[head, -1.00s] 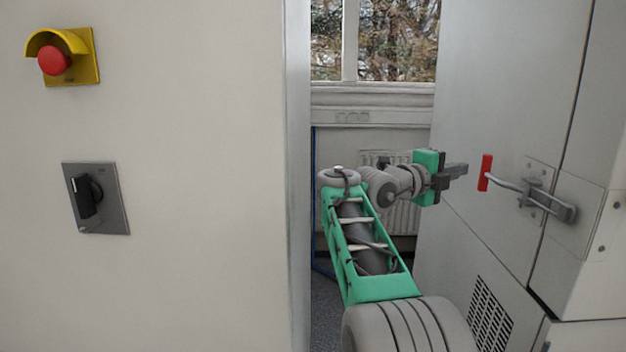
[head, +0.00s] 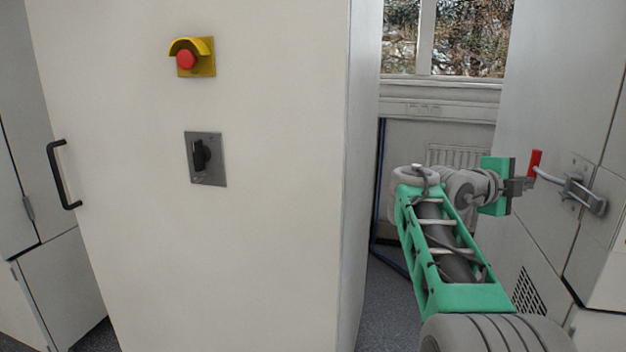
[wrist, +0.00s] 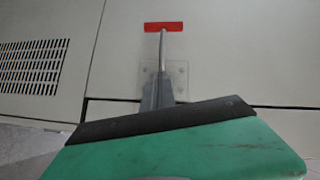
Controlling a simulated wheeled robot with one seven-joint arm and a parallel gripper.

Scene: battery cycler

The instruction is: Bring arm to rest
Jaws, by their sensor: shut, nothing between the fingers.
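My gripper (head: 519,186) is at the right in the head view, at the end of my outstretched green and grey arm. Its fingers are shut with nothing between them. They point toward the red-tipped latch handle (head: 567,182) on the right cabinet. The red grip (head: 534,163) stands just beyond the fingertips in the picture; I cannot tell the exact gap. In the wrist view the red grip (wrist: 163,27) and its metal lever show beyond my green gripper body, which hides the fingertips.
The right cabinet (head: 550,110) stands close to my arm. A gap with a radiator (head: 458,157) lies between the cabinets.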

